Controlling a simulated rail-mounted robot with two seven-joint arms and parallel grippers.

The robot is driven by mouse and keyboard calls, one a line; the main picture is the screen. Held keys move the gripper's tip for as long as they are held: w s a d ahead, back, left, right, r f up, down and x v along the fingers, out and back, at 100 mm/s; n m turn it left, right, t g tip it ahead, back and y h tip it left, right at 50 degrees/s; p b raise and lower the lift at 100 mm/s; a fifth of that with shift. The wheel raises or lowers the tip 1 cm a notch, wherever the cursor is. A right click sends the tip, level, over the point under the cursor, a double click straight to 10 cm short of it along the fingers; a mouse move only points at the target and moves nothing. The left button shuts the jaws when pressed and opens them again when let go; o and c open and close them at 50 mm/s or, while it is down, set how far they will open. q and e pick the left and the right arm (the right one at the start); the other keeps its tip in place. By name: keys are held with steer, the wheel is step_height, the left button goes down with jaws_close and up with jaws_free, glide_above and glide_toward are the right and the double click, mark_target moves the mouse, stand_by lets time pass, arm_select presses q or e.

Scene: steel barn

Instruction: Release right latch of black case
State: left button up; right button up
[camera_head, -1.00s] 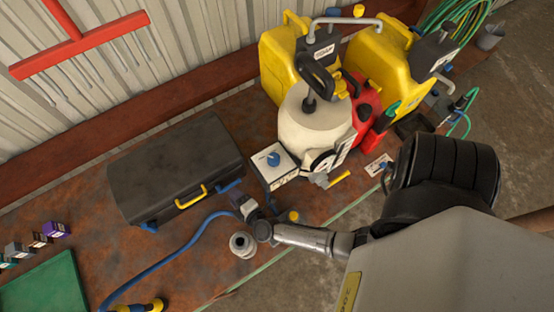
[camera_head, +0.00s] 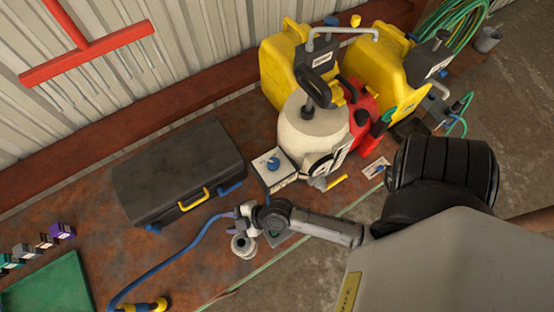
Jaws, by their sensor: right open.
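The black case (camera_head: 180,160) lies closed on the rusty bench, with a yellow handle (camera_head: 193,199) on its front. Its blue right latch (camera_head: 230,189) shows at the front right, and its blue left latch (camera_head: 153,228) at the front left. My right gripper (camera_head: 236,213) is open and small in view, just in front of and below the right latch, apart from it. Its fingers are too small to make out clearly, and it appears empty. My left gripper is not in view.
A blue hose (camera_head: 165,271) runs over the bench up to beside my right gripper. A pale round fitting (camera_head: 243,246) stands just below it. A white box with a blue knob (camera_head: 273,172) and a cream tank (camera_head: 310,135) stand right of the case. A green tray (camera_head: 50,285) is at lower left.

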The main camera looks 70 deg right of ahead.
steer(key=s+d+r+m+g+h+p, duration=0.2)
steer(key=s+d+r+m+g+h, duration=0.2)
steer(key=s+r+m+g, duration=0.3)
steer(key=s+d+r, duration=0.1)
steer(key=s, duration=0.4)
steer(key=shift+s+d+m+p, duration=0.15)
steer(key=shift+s+m+p, duration=0.15)
steer(key=shift+s, duration=0.05)
